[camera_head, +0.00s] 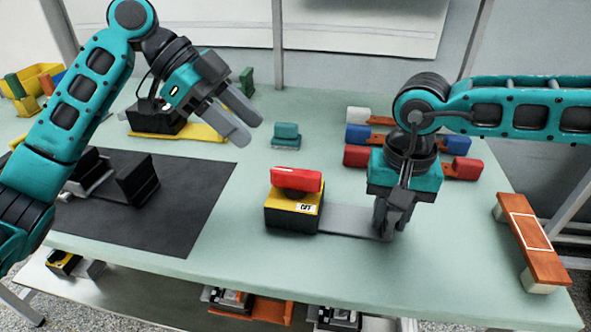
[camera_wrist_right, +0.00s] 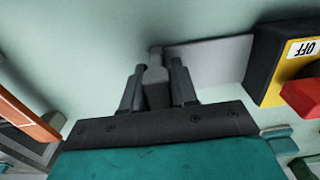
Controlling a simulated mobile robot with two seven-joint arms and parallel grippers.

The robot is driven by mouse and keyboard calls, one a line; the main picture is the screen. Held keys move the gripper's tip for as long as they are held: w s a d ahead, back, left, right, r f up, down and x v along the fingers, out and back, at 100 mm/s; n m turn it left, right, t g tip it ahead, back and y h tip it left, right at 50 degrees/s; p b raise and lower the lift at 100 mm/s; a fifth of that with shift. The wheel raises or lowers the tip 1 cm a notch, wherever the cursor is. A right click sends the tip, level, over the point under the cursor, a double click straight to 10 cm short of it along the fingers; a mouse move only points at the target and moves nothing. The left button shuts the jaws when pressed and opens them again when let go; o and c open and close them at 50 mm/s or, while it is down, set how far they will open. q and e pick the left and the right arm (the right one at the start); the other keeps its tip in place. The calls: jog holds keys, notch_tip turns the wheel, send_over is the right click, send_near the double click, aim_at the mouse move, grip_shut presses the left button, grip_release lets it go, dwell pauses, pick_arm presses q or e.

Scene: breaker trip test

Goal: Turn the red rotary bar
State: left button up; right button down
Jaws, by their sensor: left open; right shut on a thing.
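The red rotary bar (camera_head: 297,179) sits on top of a yellow and black switch box (camera_head: 293,213) in the middle of the table. A label on the box reads OFF. A flat grey plate (camera_head: 345,220) extends from the box to the right. My right gripper (camera_head: 385,234) points down and is shut on the far end of this plate; the right wrist view shows its fingers (camera_wrist_right: 158,82) around the plate's narrow end. The red bar also shows at that view's right edge (camera_wrist_right: 302,95). My left gripper (camera_head: 243,122) is open and empty, above the table, up and left of the red bar.
A dark mat (camera_head: 190,200) with black parts lies at left. A small teal block (camera_head: 286,135) stands behind the switch box. Red and blue blocks (camera_head: 357,155) are behind my right gripper. A wooden piece (camera_head: 534,243) lies at the right edge. The table front is clear.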

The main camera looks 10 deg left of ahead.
aim_at(295, 172)
pick_arm(q)
jog(key=x, duration=1.2)
grip_shut()
